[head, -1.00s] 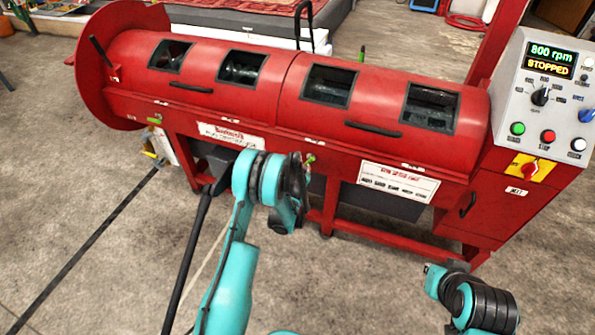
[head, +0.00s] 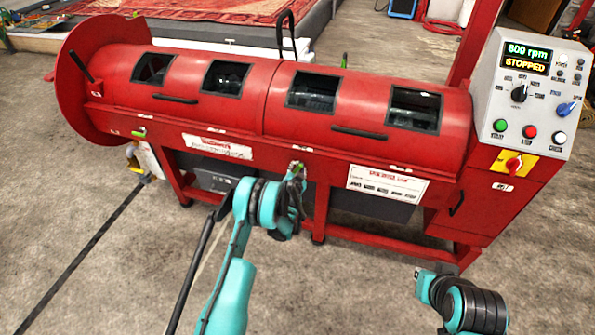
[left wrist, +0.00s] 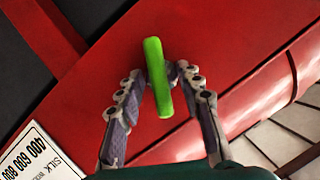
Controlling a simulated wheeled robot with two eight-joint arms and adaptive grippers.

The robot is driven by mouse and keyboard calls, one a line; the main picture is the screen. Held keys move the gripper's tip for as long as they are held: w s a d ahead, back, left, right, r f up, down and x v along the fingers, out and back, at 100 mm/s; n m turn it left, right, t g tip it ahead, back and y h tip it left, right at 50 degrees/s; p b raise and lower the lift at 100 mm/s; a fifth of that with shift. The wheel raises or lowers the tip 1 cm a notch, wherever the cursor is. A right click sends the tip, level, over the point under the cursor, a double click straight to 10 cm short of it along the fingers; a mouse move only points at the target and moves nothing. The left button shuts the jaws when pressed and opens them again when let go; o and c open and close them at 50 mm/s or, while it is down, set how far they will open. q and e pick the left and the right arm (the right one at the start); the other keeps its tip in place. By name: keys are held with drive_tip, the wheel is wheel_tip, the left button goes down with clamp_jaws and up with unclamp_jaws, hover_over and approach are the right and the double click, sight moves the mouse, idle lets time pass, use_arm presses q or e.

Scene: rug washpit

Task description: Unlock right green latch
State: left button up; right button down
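The right green latch (head: 299,167) sits on the front of the red machine, just below the drum's middle seam. In the left wrist view it is a bright green bar (left wrist: 157,80), slightly tilted from upright. My left gripper (head: 297,180) is right in front of it. In the left wrist view its two fingers (left wrist: 161,73) stand on either side of the bar, with a gap showing on both sides, so it looks open. Another green latch (head: 139,132) is at the machine's left end. My right arm is low at the right; its finger state is unclear.
The red drum machine (head: 245,122) spans the view, with dark windows and black handles. A control panel (head: 530,90) at the right reads 800 rpm, STOPPED. A white label plate (head: 387,184) is right of the latch.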

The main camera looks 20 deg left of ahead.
use_arm(q)
clamp_jaws()
drive_tip(key=shift+a+n+h, duration=0.15)
drive_tip(key=shift+n+h, duration=1.15)
drive_tip(key=shift+n, duration=0.6)
unclamp_jaws()
